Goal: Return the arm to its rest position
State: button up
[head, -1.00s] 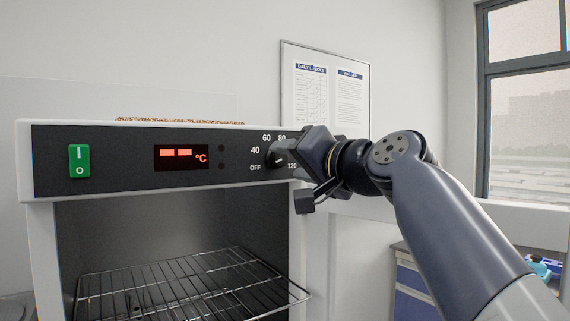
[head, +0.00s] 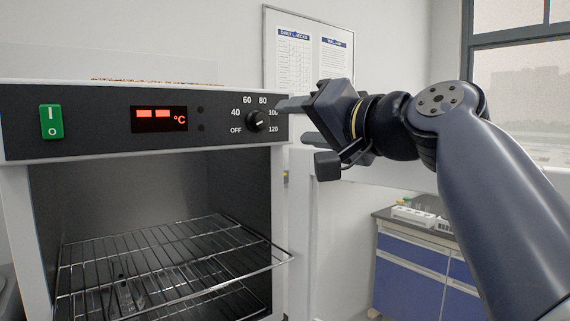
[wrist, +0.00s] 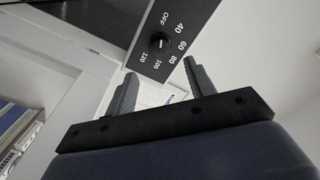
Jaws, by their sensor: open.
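My gripper (head: 290,122) is in the head view, just right of the oven's control panel. Its jaws are open and empty, pointing left toward the panel. In the wrist view the two fingers (wrist: 160,85) stand apart, with the temperature knob (wrist: 159,42) showing beyond them. In the head view the black knob (head: 256,121) sits on the dial marked OFF to 120, apart from the fingers. My arm reaches in from the lower right.
The oven (head: 90,133) stands open at left, with a wire rack (head: 165,258) jutting out slightly. A green power switch (head: 51,121) and a lit red display (head: 159,119) are on its panel. A blue-fronted cabinet (head: 410,270) stands at right. A framed notice (head: 335,60) hangs behind.

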aim_at(262, 122)
jog(key=p+x, duration=0.1)
jog(key=x, duration=0.9)
jog(key=shift+w+a+p, duration=0.15)
jog(key=shift+a+p, duration=0.05)
jog(key=shift+p, duration=0.1)
jog(key=shift+d, duration=0.1)
